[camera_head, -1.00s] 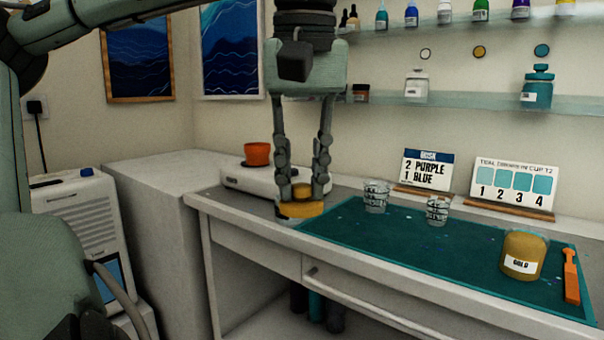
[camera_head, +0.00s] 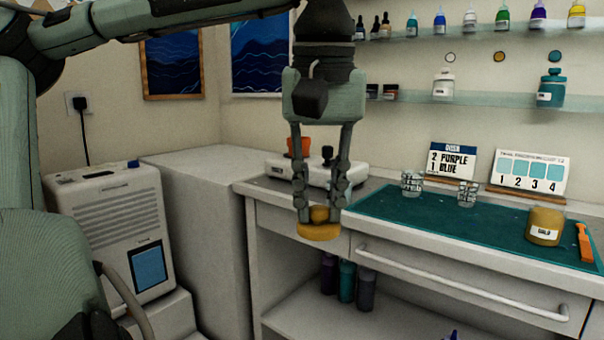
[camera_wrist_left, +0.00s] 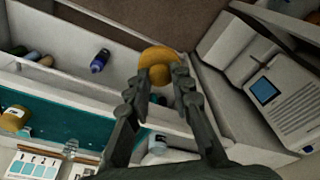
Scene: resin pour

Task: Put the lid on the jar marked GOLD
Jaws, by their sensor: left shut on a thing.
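My left gripper (camera_head: 320,208) is shut on the gold-yellow lid (camera_head: 318,231), holding it by its knob with the disc facing down. The lid is in the air in front of the table's front edge, left of the mat. In the left wrist view the lid (camera_wrist_left: 157,60) shows between the fingertips (camera_wrist_left: 160,82). The jar marked GOLD (camera_head: 545,227) stands upright on the right part of the teal mat (camera_head: 440,217), well to the right of the gripper. The jar (camera_wrist_left: 14,118) also shows at the left edge of the wrist view. My right gripper is out of view.
Two clear cups (camera_head: 412,183) stand at the back of the mat, and an orange tool (camera_head: 585,243) lies right of the jar. Sign cards (camera_head: 530,171) stand behind. An orange pot (camera_head: 299,147) is at the back left. A white machine (camera_head: 115,225) stands at left.

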